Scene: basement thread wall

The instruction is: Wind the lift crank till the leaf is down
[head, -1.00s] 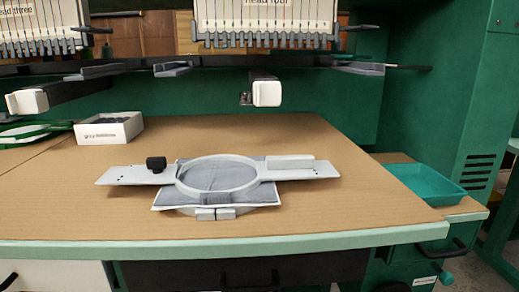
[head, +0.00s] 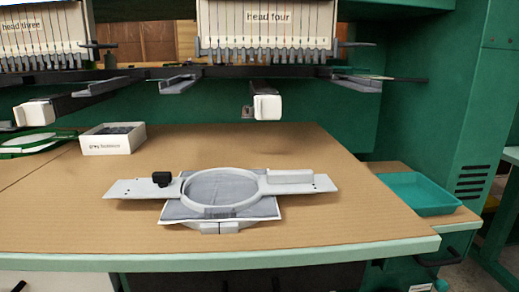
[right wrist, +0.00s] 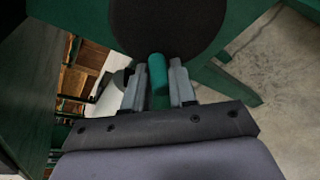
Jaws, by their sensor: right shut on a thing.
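In the right wrist view my right gripper (right wrist: 160,92) is shut on a green cylindrical handle (right wrist: 157,72), with one finger on each side. The handle stands in front of a large dark round disc (right wrist: 170,22), which looks like the crank's wheel. The brown tabletop (head: 330,225) with a pale green front edge spans the head view and looks level. I cannot tell whether it is the leaf. A grey hoop frame (head: 270,183) with grey cloth lies flat on it. Neither gripper shows in the head view.
A white box (head: 112,142) stands at the back left of the tabletop. A teal tray (head: 418,192) sits on a lower shelf at the right. Machine heads, including head four (head: 267,30), and a white-ended arm (head: 267,107) hang above. The tabletop's front right is clear.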

